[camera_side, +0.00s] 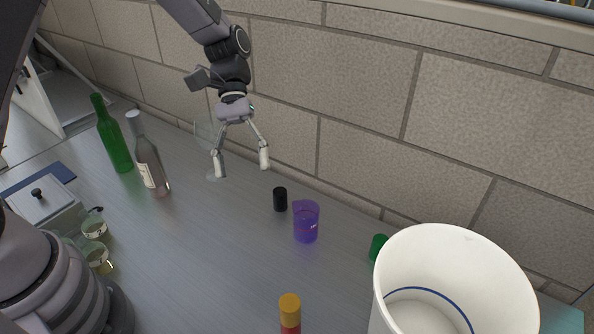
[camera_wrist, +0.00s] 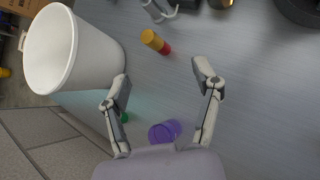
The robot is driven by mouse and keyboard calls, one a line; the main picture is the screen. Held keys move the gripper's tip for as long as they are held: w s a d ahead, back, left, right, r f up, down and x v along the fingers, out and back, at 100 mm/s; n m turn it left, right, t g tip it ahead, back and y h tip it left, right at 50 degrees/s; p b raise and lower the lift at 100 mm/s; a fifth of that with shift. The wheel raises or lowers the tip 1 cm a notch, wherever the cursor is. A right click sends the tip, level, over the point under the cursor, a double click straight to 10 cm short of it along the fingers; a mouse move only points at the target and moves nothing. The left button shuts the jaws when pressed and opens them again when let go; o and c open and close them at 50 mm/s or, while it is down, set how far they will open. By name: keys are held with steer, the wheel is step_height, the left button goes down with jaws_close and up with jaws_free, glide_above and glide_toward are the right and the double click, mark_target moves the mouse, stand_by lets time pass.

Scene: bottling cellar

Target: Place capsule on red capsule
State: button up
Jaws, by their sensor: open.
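A yellow capsule (camera_side: 290,303) sits upright on top of a red capsule (camera_side: 291,328) near the front edge of the side view, where the red one is cut off by the frame. In the wrist view the yellow capsule (camera_wrist: 149,36) and red capsule (camera_wrist: 165,48) also show end to end. A black capsule (camera_side: 280,200) and a green capsule (camera_side: 377,247) stand apart on the table. My gripper (camera_side: 241,163) is open and empty, raised above the table toward the wall, away from the stack. Its spread fingers show in the wrist view (camera_wrist: 161,77).
A large white bucket (camera_side: 383,301) stands at the right, partly hiding the green capsule. A purple beaker (camera_side: 306,230) stands beside the black capsule. A green bottle (camera_side: 115,139), a clear bottle (camera_side: 148,160) and small glasses (camera_side: 97,253) are at the left. The brick wall (camera_side: 355,120) bounds the back.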

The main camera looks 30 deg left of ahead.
steer(key=s+a+r+m+t+y, duration=0.5)
steer(key=s+a+r+t, duration=0.7)
steer(key=s+a+r, duration=0.3)
steer(key=shift+s+a+r+y, duration=0.4)
steer(key=shift+s+a+y, duration=0.2)
steer(key=shift+a+y, duration=0.3)
